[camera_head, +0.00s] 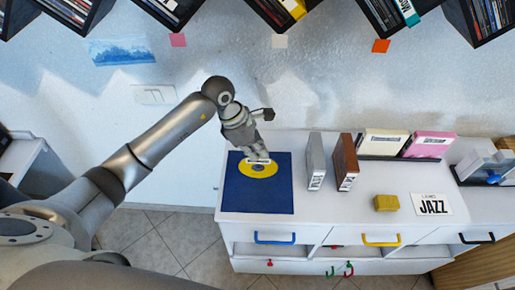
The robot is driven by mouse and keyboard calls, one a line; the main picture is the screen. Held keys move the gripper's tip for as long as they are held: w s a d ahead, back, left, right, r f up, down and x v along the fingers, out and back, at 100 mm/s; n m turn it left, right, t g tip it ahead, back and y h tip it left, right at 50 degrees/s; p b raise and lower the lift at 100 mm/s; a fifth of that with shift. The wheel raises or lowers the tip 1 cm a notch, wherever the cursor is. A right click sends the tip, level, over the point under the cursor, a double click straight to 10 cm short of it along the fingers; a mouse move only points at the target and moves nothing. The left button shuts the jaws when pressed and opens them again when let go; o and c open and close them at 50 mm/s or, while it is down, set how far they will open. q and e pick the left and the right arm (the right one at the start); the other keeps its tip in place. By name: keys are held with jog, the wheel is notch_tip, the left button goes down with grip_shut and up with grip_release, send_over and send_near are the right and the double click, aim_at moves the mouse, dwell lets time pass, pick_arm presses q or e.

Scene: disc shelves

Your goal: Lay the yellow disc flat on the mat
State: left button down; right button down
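The yellow disc (258,171) is over the dark blue mat (271,201) on the white cabinet top. It looks flat and has a pale label near its far edge. From this view I cannot tell whether it rests fully on the mat. My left gripper (259,156) points down at the disc's far edge, by the label. Its fingertips overlap the disc in the picture. Whether they grip it, touch it or are apart from it is too small to tell. My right gripper is not in view.
Right of the mat stand a grey box (315,161) and a brown box (345,162), upright. Further right are a yellow block (386,203), a JAZZ card (431,204) and a rack with cream and pink cases (428,144). Disc shelves (490,17) hang on the wall.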

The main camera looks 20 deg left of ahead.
pick_arm(q)
jog(key=shift+f, duration=0.45)
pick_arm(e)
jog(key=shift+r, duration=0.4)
pick_arm(q)
jog(key=shift+f, duration=0.1)
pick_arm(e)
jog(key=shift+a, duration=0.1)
pick_arm(q)
jog(key=shift+f, duration=0.15)
jog(key=c, duration=1.6)
grip_release()
jog(key=shift+c, duration=0.2)
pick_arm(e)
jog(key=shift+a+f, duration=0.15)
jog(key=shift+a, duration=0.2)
